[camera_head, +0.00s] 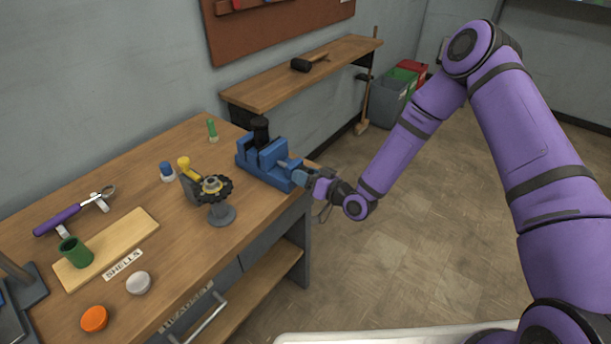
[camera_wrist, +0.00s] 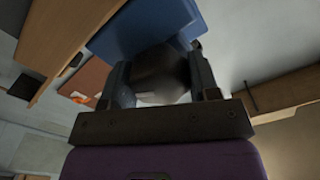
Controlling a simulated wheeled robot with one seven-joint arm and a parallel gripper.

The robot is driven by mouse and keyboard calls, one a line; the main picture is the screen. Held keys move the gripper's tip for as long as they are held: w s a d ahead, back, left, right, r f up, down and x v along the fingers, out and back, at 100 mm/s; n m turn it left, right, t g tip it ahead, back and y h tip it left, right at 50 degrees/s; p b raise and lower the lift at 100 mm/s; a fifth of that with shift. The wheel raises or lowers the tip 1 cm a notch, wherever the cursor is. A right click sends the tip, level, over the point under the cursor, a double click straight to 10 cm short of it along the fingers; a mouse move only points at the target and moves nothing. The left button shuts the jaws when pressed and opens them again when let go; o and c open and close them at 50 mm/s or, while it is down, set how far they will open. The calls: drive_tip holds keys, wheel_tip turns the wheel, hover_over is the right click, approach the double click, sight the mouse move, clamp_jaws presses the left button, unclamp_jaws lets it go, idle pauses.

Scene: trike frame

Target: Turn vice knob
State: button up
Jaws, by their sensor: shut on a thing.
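The blue vice (camera_head: 266,162) is mounted at the far right corner of the wooden workbench, with a black cylinder held upright in its jaws. Its knob end faces right, over the bench edge, and is mostly covered by my gripper (camera_head: 301,175) in the head view. In the wrist view my gripper (camera_wrist: 165,85) has its two fingers on either side of a dark, rounded knob (camera_wrist: 160,72), shut on it. The blue body of the vice (camera_wrist: 140,25) lies just beyond the knob.
A wall shelf (camera_head: 290,75) and bins (camera_head: 390,100) stand behind. The floor to the right is free.

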drive_tip(key=n, duration=0.4)
drive_tip(key=shift+n, duration=0.3)
drive_tip(key=shift+f+n, duration=0.1)
drive_tip(key=shift+n, duration=2.2)
drive_tip(key=o, duration=0.9)
drive_tip(key=shift+s+d, duration=0.1)
drive_tip(key=shift+d, duration=0.05)
drive_tip(key=v, duration=1)
drive_tip(key=shift+s+d, duration=0.2)
